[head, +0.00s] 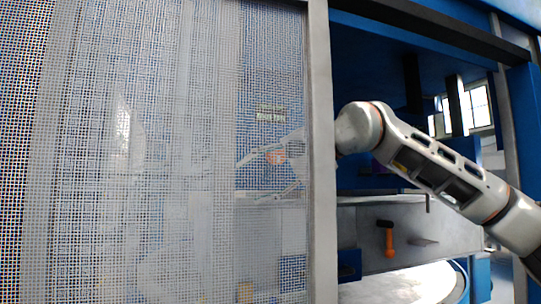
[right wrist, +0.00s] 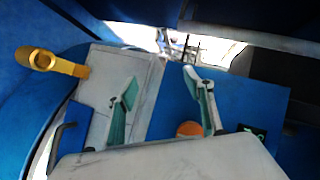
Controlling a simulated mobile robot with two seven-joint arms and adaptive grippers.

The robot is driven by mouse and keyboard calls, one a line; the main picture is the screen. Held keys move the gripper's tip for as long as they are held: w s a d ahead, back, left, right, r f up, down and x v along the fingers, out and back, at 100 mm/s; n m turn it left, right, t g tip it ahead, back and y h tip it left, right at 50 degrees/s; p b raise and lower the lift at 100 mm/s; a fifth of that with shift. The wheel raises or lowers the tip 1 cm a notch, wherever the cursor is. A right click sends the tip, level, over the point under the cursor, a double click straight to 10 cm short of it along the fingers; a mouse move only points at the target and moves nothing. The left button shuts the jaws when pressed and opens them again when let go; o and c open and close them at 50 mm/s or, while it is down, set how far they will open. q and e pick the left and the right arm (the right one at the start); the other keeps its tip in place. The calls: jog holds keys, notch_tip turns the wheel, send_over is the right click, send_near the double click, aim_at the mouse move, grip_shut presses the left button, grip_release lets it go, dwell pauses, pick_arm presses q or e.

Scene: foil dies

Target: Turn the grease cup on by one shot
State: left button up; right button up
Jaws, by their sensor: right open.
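A round orange piece, which may be the grease cup, shows between my right gripper's fingers in the right wrist view (right wrist: 189,129), close beside the right-hand finger and partly hidden by the gripper body. In the head view an orange spot (head: 275,157) shows through the mesh by the upper finger; I cannot tell if it is the same piece. My right gripper (head: 257,180) is behind the mesh, fingers pointing left. It is open and empty, and its spread fingers also show in the right wrist view (right wrist: 160,80). My left gripper is not in view.
A mesh guard (head: 150,230) with a grey post (head: 322,220) covers the left of the head view. My right arm passes behind the post. An orange handle (head: 387,238) sits on a grey block (head: 365,215). A blue panel (right wrist: 245,95) lies beyond the fingers.

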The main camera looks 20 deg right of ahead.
jog(key=d+r+t+h, duration=0.3)
jog(key=d+r+h, duration=0.1)
jog(key=d+r, duration=0.45)
jog(key=shift+n, duration=0.4)
jog(key=shift+f+x, duration=0.2)
jog(key=shift+x, duration=3.45)
jog(key=shift+s, duration=0.1)
jog(key=c, duration=1.1)
